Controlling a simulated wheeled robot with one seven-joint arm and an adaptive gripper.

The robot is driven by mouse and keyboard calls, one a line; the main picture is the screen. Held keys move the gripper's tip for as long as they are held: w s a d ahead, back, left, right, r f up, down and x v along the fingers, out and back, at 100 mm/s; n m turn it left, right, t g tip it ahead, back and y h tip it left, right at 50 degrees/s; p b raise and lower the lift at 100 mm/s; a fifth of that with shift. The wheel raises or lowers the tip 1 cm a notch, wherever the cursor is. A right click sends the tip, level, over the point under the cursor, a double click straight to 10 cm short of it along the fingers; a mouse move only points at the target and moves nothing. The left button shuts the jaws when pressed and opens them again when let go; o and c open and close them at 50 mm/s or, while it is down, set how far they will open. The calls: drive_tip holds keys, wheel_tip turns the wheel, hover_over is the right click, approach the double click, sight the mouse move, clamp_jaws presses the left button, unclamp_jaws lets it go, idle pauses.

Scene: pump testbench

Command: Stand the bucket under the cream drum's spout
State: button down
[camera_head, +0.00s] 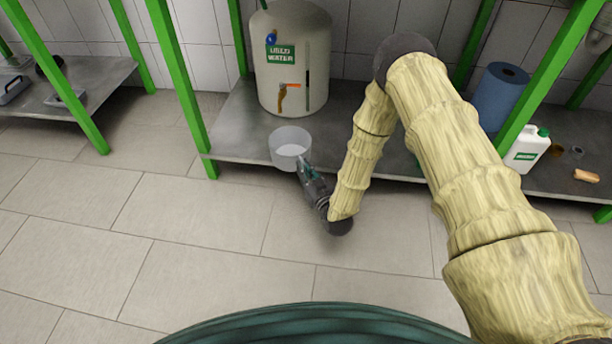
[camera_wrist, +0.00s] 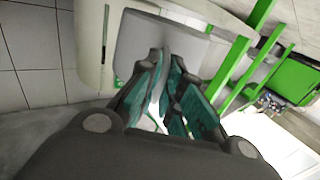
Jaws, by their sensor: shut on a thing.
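The cream drum (camera_head: 290,62) stands on the low grey shelf with a green water label and an orange-brown spout (camera_head: 283,92) low on its front. The bucket (camera_head: 289,147) is pale, open-topped and roughly upright at the shelf's front edge, in front of and below the spout. My gripper (camera_head: 303,170) is shut on the bucket's near side. In the wrist view the teal fingers (camera_wrist: 172,95) close at the pale bucket wall (camera_wrist: 160,45), with the drum (camera_wrist: 92,40) beside it. Whether the bucket touches the shelf cannot be told.
The grey shelf (camera_head: 235,125) has green posts, one (camera_head: 178,75) left of the drum. A blue roll (camera_head: 498,97), a white jug (camera_head: 527,149) and small items stand on its right. My arm crosses the shelf's middle. Tiled floor in front is clear.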

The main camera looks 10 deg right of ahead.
sight(289, 141)
drive_tip(key=shift+w+a+f+b, duration=0.1)
drive_tip(key=shift+w+f+b, duration=0.2)
drive_tip(key=shift+w+b, duration=0.35)
drive_tip(key=shift+w+a+f+b, duration=0.1)
drive_tip(key=shift+w+f+b, duration=0.25)
drive_tip(key=shift+w, duration=0.55)
drive_tip(key=shift+x, duration=0.9)
drive_tip(key=shift+w+d+f+b+x, duration=0.1)
drive_tip(key=shift+d+b+x, duration=0.25)
drive_tip(key=shift+x, duration=1.15)
drive_tip(key=shift+w+d+f+b+x, duration=0.15)
drive_tip(key=shift+b+x, duration=0.4)
drive_tip(key=shift+x, duration=1)
drive_tip(key=shift+s+d+b+x, duration=0.1)
drive_tip(key=shift+d+b+x, duration=0.25)
drive_tip(key=shift+x, duration=1.15)
drive_tip(key=shift+w+a, duration=0.1)
drive_tip(key=shift+f, duration=0.2)
drive_tip(key=c, duration=1.5)
unclamp_jaws()
drive_tip(key=shift+f, duration=0.1)
drive_tip(key=v, duration=1.2)
